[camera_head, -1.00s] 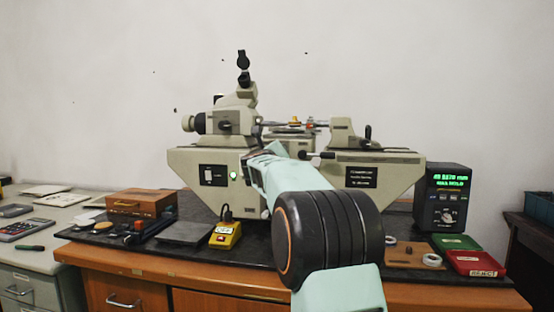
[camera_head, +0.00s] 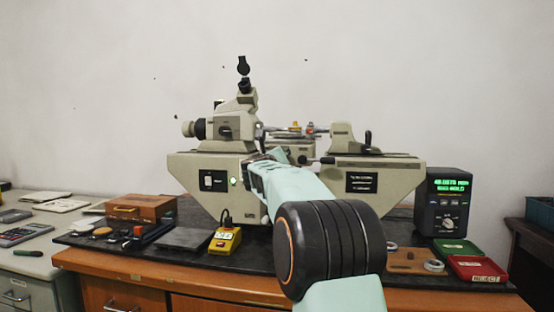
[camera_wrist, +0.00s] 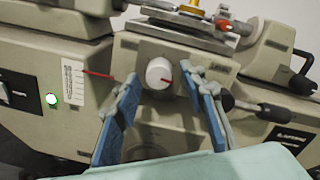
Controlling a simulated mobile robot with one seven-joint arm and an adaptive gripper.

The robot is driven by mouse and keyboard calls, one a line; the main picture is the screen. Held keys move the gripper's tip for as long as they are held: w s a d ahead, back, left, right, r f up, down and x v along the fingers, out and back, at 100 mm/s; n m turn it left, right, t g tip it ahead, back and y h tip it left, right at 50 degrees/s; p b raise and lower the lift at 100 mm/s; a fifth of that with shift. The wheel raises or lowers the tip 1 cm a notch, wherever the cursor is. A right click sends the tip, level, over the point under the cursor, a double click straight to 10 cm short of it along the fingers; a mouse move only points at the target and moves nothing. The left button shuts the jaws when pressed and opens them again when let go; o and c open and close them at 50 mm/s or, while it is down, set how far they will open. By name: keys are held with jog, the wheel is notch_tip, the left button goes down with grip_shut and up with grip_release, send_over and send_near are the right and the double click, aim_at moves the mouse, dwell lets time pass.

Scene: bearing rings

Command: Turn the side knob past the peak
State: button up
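The side knob (camera_wrist: 158,73) is a round white knob with a red mark on its right part, on the front of the beige measuring machine (camera_wrist: 135,55). My gripper (camera_wrist: 161,79) has its two blue fingers apart, one on each side of the knob. Gaps show between the knob and both fingers, so it looks open and not touching. A white scale (camera_wrist: 73,83) with a red pointer (camera_wrist: 100,74) is left of the knob. In the head view my arm hides the knob.
A black lever with a ball end (camera_wrist: 228,102) sticks out close to the right finger. The digital readout (camera_head: 447,200) with green digits stands at the right. A yellow switch box (camera_head: 225,241), a wooden box (camera_head: 140,208) and red and green trays (camera_head: 478,268) lie on the bench.

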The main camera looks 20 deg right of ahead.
jog(key=shift+s+a, duration=0.1)
jog(key=v, duration=1.2)
dwell(0.4)
